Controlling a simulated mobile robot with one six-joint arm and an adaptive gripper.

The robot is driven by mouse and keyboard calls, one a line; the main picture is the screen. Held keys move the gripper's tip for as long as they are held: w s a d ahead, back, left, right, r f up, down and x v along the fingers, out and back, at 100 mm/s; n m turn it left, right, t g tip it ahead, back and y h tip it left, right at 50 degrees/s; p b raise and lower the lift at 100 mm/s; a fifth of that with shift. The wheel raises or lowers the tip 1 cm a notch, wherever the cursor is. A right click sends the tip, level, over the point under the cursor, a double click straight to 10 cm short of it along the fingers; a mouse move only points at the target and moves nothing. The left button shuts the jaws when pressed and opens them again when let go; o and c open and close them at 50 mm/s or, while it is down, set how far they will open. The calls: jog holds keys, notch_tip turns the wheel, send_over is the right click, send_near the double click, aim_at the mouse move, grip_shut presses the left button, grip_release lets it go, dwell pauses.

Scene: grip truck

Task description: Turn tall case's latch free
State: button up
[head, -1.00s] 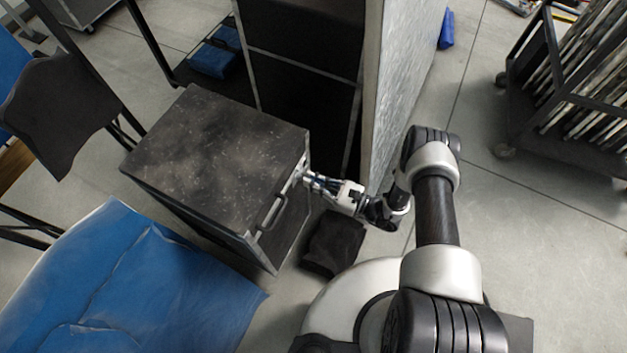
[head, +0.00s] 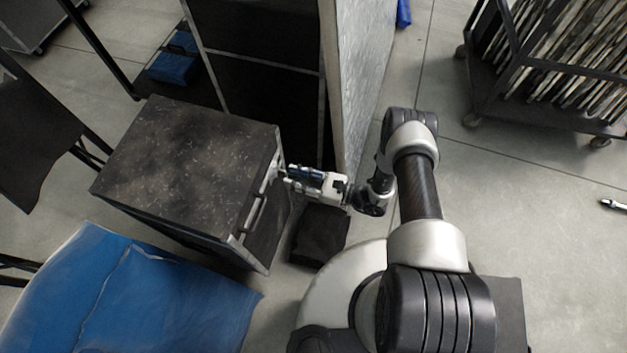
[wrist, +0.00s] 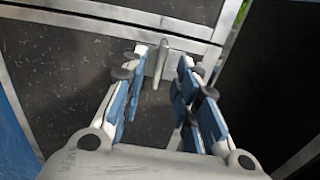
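The tall case (head: 190,155) is dark and scuffed with metal edges, and stands left of my arm. Its metal latch (wrist: 161,64) shows in the wrist view as a narrow upright tab on the front, just below the pale metal edge strip. My gripper (wrist: 164,60) is open, with one blue-padded finger on each side of the latch and gaps between. In the head view my gripper (head: 285,178) is level with the case's front upper edge, close to it. The head view does not show the latch clearly. Whether the fingertips touch the case I cannot tell.
A bar handle (head: 254,212) sits on the case front. A tall panelled unit (head: 262,95) stands behind my gripper. A dark block (head: 320,236) lies on the floor below it. Blue sheeting (head: 130,300) spreads at front left.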

jog(key=v, duration=1)
notch_tip(320, 180, up, 28)
jog(key=n+g+h, duration=0.6)
jog(key=n+g, duration=0.3)
jog(key=n, duration=0.4)
jog(key=s+d+r+n+t+h, duration=0.4)
jog(key=s+r, duration=0.3)
jog(key=r, duration=0.2)
jog(key=s+d+r+n+t+h, duration=0.4)
jog(key=s+r+n+h, duration=0.1)
jog(key=s+r+h, duration=0.2)
jog(key=shift+s+d+r, duration=0.3)
jog(key=shift+s+r, duration=0.35)
jog(key=shift+r, duration=0.35)
